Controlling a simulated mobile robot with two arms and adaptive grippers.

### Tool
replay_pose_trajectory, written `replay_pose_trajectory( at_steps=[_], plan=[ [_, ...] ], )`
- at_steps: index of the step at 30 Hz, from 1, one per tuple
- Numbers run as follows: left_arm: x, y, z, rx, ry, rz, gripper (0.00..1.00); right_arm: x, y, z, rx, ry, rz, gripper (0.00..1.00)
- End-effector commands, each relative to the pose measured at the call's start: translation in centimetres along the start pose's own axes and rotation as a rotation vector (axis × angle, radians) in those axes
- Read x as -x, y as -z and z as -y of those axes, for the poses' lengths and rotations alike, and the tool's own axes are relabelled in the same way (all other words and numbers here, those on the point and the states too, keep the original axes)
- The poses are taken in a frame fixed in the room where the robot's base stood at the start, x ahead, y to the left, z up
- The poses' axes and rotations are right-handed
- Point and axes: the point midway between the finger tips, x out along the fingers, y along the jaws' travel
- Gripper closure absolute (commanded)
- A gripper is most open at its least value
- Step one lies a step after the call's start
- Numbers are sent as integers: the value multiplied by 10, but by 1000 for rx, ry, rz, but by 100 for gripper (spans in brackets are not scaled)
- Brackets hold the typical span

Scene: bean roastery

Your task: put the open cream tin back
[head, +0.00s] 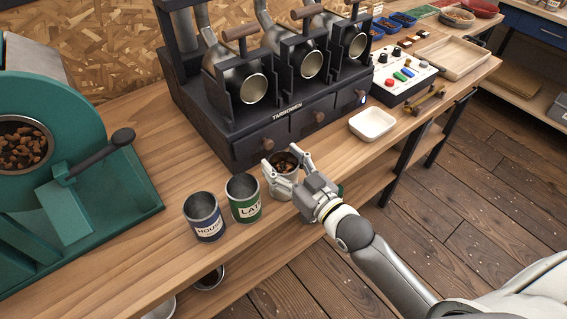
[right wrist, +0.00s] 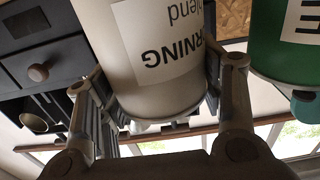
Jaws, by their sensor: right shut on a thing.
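The cream tin (head: 281,189) stands upright near the front edge of the bench, open at the top with dark brown beans inside. My right gripper (head: 284,161) is shut around it, a finger on each side. In the right wrist view the cream tin (right wrist: 150,60) fills the middle, its "MORNING blend" label upside down in the picture. Whether its base touches the bench is hard to tell. My left gripper is not in view.
A green tin (head: 245,206) stands just left of the cream tin, and a blue "HOUSE" tin (head: 204,222) further left. The dark roaster (head: 285,125) stands behind. A white dish (head: 372,123) lies to the right. A teal machine (head: 100,185) fills the far left.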

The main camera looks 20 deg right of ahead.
Motion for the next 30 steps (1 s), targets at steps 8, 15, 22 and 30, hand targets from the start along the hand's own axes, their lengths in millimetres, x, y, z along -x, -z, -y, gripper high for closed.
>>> replay_pose_trajectory(
  at_steps=[8,15,22,30],
  plan=[
    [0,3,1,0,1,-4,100,0,0,0,0,0,-3,87],
    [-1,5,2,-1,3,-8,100,0,-4,0,0,0,0,21],
    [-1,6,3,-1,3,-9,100,0,-3,0,0,0,0,18],
    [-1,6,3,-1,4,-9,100,7,-2,0,0,0,1,18]
  ],
)
